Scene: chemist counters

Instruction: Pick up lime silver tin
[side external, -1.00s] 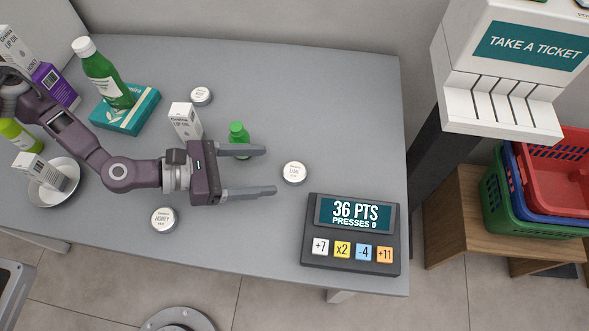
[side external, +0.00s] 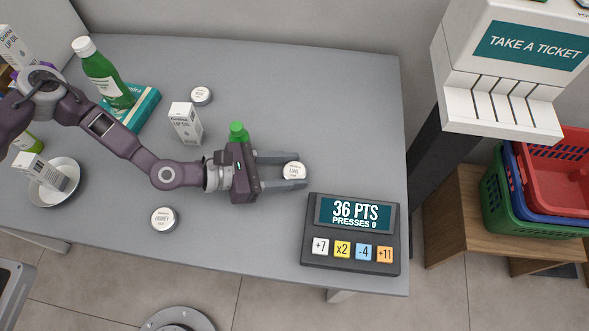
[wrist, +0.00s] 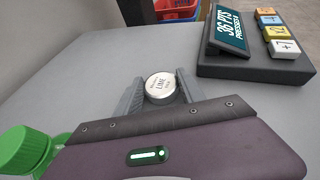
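The lime silver tin (side external: 294,170) is a small round tin with a white lid marked LIME. It is on or very near the grey counter, left of the points device. My gripper (side external: 296,171) has one finger on each side of it, near the fingertips. In the wrist view the tin (wrist: 160,87) fills the space between the fingers of my gripper (wrist: 161,88), and both fingers appear to touch its sides. No clear gap shows. The tin's underside is hidden.
A green-capped bottle (side external: 237,132) stands right behind my gripper; its cap (wrist: 25,147) shows at the wrist view's left. The points device (side external: 350,234) is close at the right. A honey tin (side external: 163,219), another tin (side external: 201,95) and a lip oil box (side external: 185,123) stand left. The back right counter is clear.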

